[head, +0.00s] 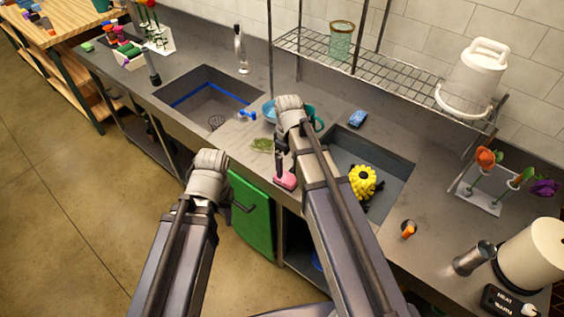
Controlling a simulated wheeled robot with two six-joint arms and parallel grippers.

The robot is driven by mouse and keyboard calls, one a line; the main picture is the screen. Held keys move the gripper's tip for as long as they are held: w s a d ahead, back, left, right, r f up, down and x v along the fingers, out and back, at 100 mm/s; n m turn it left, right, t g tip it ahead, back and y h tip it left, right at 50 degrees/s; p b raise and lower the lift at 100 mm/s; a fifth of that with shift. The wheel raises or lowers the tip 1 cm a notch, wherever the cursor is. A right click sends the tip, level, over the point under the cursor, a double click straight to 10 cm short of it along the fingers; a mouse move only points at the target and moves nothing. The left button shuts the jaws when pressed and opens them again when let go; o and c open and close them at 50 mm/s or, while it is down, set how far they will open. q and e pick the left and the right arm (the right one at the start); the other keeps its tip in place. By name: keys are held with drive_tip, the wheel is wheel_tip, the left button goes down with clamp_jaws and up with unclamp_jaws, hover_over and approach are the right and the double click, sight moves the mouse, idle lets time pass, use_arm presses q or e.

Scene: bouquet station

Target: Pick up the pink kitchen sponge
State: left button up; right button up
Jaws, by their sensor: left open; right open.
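The pink kitchen sponge (286,181) shows at the front part of the counter, left of the right-hand sink. My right gripper (280,163) points down just above and beside it, open. The gripper and forearm hide part of the sponge, and I cannot tell whether they touch. My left gripper (243,208) is open and empty, in front of the green cabinet door (254,220), to the left of and lower in the picture than the sponge.
A yellow flower-like item (362,181) sits in the right sink (388,162). A blue sponge (358,117) lies behind it. A green patch (262,145) and a blue bowl (269,110) are near my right wrist. The left sink (196,98) looks mostly empty. A wire rack (345,62) stands behind.

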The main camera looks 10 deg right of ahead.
sight(286, 177)
drive_tip(key=shift+w+r, duration=0.1)
drive_tip(key=shift+r, duration=0.15)
wheel_tip(286, 177, down, 3)
drive_tip(key=b, duration=0.2)
drive_tip(key=shift+b, duration=0.4)
drive_tip(key=f+b, duration=0.5)
drive_tip(key=shift+s+a, duration=0.25)
drive_tip(key=shift+r, duration=0.1)
drive_tip(key=shift+c, duration=0.4)
drive_tip(key=c, duration=1.3)
